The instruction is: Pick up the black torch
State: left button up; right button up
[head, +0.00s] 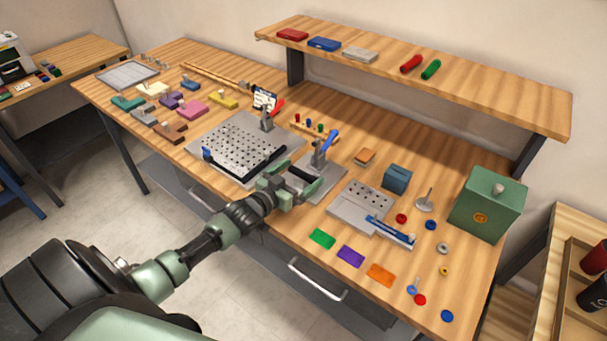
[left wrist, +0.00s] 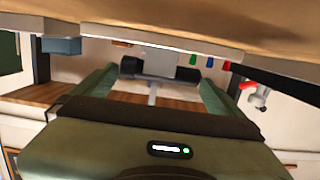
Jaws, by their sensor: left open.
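The black torch (head: 302,174) lies at the grey plate with the blue-handled toggle clamp, near the front edge of the workbench. My left gripper (head: 300,181) is open, its fingers pointing at the torch from the front. In the left wrist view the torch (left wrist: 187,74) spans crosswise just beyond and between the open fingers (left wrist: 155,82). My right gripper is not in view.
The blue-handled clamp (head: 328,143) stands right behind the torch. A perforated plate (head: 240,140) lies to the left and a smaller holed plate (head: 358,205) to the right. Red (head: 411,63) and green (head: 431,69) cylinders lie on the raised shelf (head: 480,88). A green box (head: 487,205) stands at the right.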

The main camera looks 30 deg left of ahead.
pick_arm(q)
jog(key=c, duration=1.2)
